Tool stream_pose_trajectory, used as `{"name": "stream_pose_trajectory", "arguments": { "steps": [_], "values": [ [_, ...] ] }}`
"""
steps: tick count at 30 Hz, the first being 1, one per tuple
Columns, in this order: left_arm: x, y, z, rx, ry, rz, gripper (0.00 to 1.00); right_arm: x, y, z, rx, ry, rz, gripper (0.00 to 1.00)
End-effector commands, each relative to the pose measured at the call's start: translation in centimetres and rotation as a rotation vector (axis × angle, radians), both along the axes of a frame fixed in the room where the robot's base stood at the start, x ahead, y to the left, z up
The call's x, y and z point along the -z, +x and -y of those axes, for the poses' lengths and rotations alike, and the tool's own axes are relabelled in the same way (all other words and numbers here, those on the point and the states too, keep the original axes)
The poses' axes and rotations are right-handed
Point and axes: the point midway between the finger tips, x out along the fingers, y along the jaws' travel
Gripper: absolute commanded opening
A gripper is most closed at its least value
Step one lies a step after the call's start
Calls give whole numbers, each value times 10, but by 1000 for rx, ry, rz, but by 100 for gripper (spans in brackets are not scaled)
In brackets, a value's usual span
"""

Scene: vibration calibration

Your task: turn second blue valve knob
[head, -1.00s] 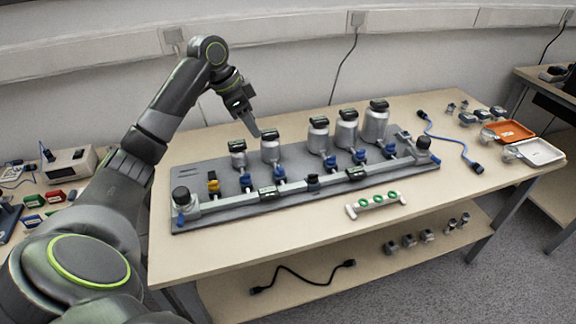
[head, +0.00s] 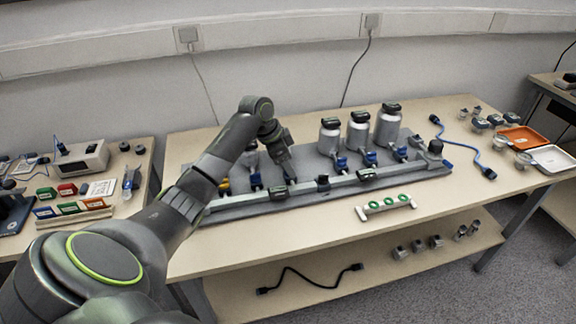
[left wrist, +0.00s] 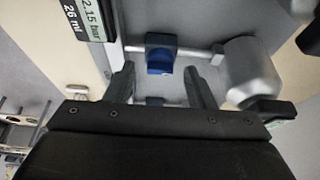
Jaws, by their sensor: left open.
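My left gripper (head: 289,172) reaches down over the grey valve rig (head: 325,196) in the head view, at the second blue valve from the left, which it hides there. In the left wrist view a blue valve knob (left wrist: 160,60) sits on a thin metal pipe. The two fingers of the left gripper (left wrist: 161,82) are open, one on each side below the knob in the picture, with nothing between them. The first blue valve (head: 255,181) shows left of the gripper; other blue valves (head: 341,162) stand to the right. My right gripper is not in view.
Silver canisters (head: 330,138) with dark caps stand behind the right-hand valves. A canister (left wrist: 250,72) and a display (left wrist: 88,20) flank the knob in the wrist view. A white holder with green rings (head: 386,207) lies in front; a blue cable (head: 460,148) lies right.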

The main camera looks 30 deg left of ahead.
Motion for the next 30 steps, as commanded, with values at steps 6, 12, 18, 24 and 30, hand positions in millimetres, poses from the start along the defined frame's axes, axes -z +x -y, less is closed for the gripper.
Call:
{"name": "stream_pose_trajectory", "arguments": {
  "steps": [6, 12, 18, 24, 30],
  "values": [
    [10, 3, 2, -1, 0, 0, 49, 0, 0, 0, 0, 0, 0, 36],
    [10, 3, 3, 0, 1, 1, 49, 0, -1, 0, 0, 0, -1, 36],
    [9, 3, 3, 0, 0, 0, 24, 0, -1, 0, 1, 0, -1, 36],
    [9, 3, 3, -1, 0, 0, 5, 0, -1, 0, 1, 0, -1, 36],
    [7, 2, 3, -21, 0, -2, 5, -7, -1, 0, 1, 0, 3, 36]
  ]
}}
